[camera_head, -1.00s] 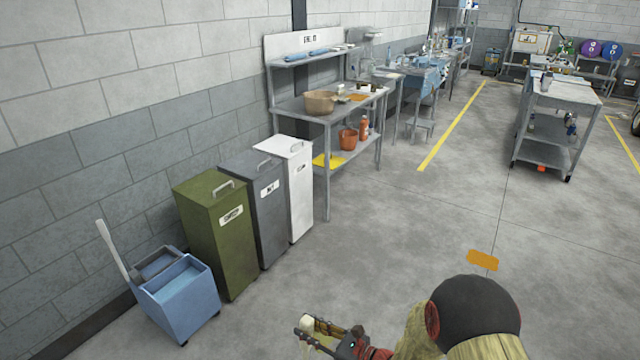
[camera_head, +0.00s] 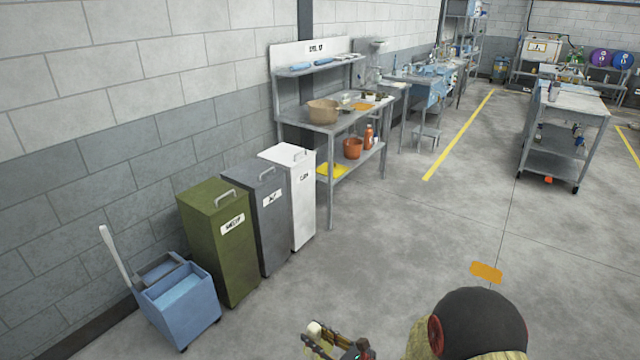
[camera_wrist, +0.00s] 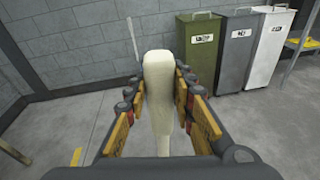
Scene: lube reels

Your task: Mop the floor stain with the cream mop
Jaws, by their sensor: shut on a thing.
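My gripper (camera_wrist: 165,105) shows in the wrist view with its orange-padded fingers closed around a thick cream handle (camera_wrist: 158,85), seemingly the cream mop. The handle's rounded end stands up between the fingers. In the head view my gripper (camera_head: 338,345) is at the bottom edge, partly cut off, with the cream handle end (camera_head: 315,328) at it. The mop's head is not visible in either view. An orange patch (camera_head: 487,272) lies flat on the floor ahead and to the right of my gripper; I cannot tell whether it is the stain or a marking.
A blue mop bucket (camera_head: 183,308) with a pale upright handle (camera_head: 115,255) stands at the left wall. Green (camera_head: 220,240), grey (camera_head: 268,215) and white (camera_head: 303,195) bins stand beside it. A workbench (camera_head: 330,120) and a cart (camera_head: 560,120) are farther back. The middle floor is clear.

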